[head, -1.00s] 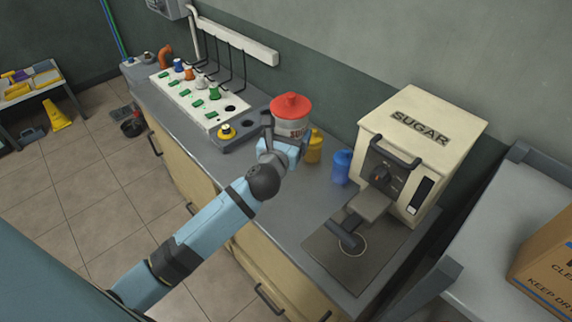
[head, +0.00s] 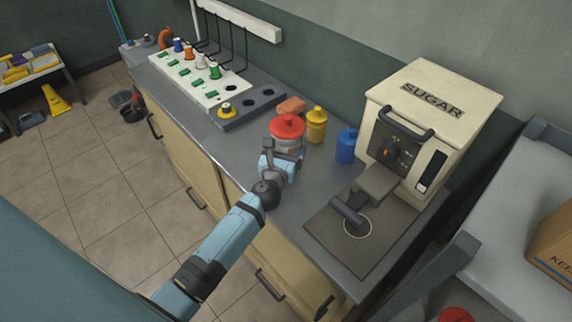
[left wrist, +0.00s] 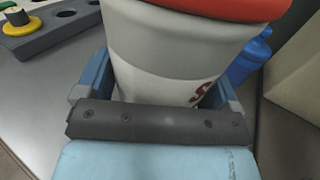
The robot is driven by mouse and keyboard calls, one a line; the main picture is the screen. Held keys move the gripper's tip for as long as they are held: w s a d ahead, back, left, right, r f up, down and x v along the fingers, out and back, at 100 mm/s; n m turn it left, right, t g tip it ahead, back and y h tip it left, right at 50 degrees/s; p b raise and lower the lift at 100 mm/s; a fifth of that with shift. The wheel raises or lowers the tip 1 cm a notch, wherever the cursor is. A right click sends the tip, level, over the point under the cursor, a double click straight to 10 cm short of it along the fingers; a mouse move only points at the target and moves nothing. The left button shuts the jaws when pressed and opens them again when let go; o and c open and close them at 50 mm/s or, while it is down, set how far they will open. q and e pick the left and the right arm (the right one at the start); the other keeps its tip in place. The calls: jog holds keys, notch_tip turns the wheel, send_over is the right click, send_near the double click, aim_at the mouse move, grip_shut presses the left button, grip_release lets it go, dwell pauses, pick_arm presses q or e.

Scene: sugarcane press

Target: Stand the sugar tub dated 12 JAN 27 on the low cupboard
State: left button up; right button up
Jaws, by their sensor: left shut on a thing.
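A sugar tub (head: 288,128), white with a red lid, is held in my left gripper (head: 280,158) above the front part of the grey counter. In the left wrist view the white tub (left wrist: 175,60) fills the space between the two blue fingers (left wrist: 155,95), which are shut on it. Part of a brown letter shows on its side; no date can be read. Another red round lid (head: 456,314) shows at the bottom edge, cut off. My right gripper is not in view. Which surface is the low cupboard I cannot tell.
A cream SUGAR machine (head: 430,120) stands on the counter (head: 245,150). A grey side surface (head: 500,230) holds a cardboard box (head: 552,240).

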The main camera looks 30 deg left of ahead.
pick_arm(q)
notch_tip(320, 180, down, 4)
jog(key=shift+r+b, duration=0.2)
jog(key=shift+b, duration=1.05)
jog(key=shift+f, duration=0.35)
jog(key=shift+f+b, duration=0.15)
jog(key=shift+b, duration=0.15)
jog(key=o, duration=1)
jog(key=shift+r+p, duration=0.2)
jog(key=shift+p, duration=0.1)
jog(key=s, duration=0.3)
jog(key=s+d+b, duration=0.1)
jog(key=s, duration=0.3)
jog(key=s+d, duration=0.1)
jog(key=s, duration=0.2)
jog(key=shift+s+f, duration=0.15)
jog(key=shift+s, duration=0.15)
jog(key=shift+s+d, duration=0.15)
jog(key=shift+s, duration=0.5)
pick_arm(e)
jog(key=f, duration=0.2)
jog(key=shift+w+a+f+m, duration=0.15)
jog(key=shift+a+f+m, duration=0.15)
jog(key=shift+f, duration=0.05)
